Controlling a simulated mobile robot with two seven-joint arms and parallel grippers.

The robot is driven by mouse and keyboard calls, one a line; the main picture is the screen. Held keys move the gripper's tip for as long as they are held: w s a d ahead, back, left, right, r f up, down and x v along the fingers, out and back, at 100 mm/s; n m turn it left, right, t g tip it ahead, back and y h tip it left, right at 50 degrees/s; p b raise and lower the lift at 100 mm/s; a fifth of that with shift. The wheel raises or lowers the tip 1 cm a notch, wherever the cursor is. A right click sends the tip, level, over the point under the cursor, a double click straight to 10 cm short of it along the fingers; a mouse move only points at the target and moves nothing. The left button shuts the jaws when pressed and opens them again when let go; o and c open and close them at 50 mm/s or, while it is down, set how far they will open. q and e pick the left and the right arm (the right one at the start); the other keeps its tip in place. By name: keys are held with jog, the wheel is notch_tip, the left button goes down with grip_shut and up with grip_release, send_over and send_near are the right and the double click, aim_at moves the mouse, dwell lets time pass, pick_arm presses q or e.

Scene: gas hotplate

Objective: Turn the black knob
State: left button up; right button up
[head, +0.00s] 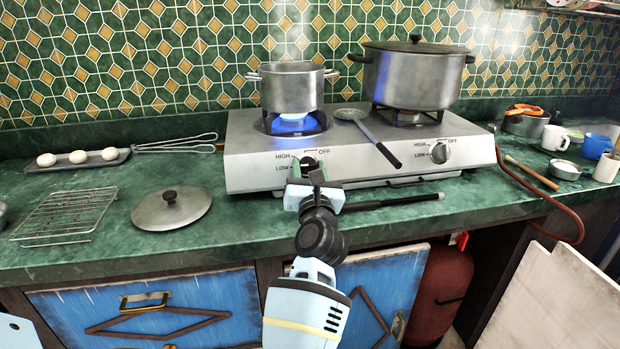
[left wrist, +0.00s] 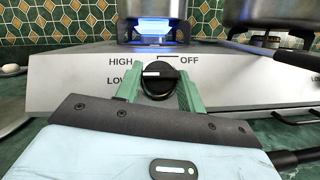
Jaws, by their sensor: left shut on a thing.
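The black knob (left wrist: 160,80) is on the left of the hotplate's (left wrist: 75,82) front panel. Its white mark points left, between the HIGH and LOW labels. My left gripper (left wrist: 159,88) has one green finger on each side of the knob and is shut on it. In the head view the gripper (head: 309,172) reaches the panel from below and partly hides the knob (head: 308,159). A blue flame (head: 292,123) burns under the small pot (head: 291,90). My right gripper is not in view.
A large lidded pot (head: 415,80) stands on the right burner, above a second knob (head: 440,153). A skimmer's dark handle (head: 383,147) overhangs the panel. A black rod (head: 395,202) lies right of my gripper. A lid (head: 171,208) and a wire rack (head: 68,217) lie left.

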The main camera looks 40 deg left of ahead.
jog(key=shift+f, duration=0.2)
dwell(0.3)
pick_arm(q)
jog(key=o, duration=0.9)
jog(key=shift+o, duration=0.2)
jog(key=shift+d, duration=0.1)
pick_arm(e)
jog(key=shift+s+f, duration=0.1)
